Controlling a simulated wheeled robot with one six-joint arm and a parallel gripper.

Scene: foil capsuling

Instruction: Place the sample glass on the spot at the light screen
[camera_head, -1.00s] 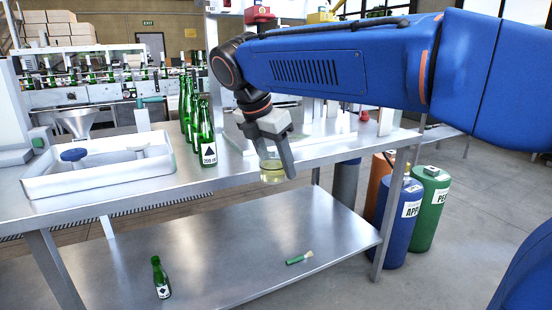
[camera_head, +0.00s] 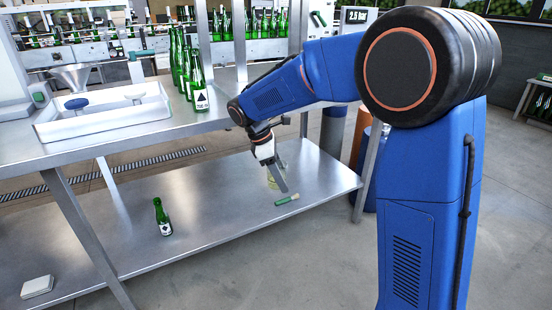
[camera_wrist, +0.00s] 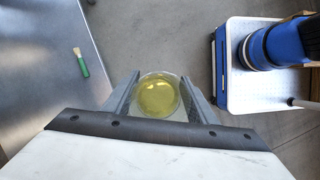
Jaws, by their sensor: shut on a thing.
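The sample glass, a clear round cup with yellow liquid, is in my gripper. In the wrist view the glass (camera_wrist: 158,97) sits between both fingers, seen from above, and my gripper (camera_wrist: 160,92) is shut on it. In the head view my gripper (camera_head: 277,177) hangs below the tabletop's height in the picture, and the glass (camera_head: 271,178) is partly hidden by a finger. The wrist view shows grey floor under the glass, with the metal shelf to the left. The light screen and its spot cannot be made out; my arm covers part of the bench.
The steel bench (camera_head: 100,152) has a lower shelf (camera_head: 205,215) with a small green bottle (camera_head: 162,217) and a green-handled brush (camera_head: 287,199). Taller green bottles (camera_head: 199,85) and a white tray (camera_head: 104,122) stand on top. Gas cylinders (camera_head: 360,140) are partly hidden behind my arm.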

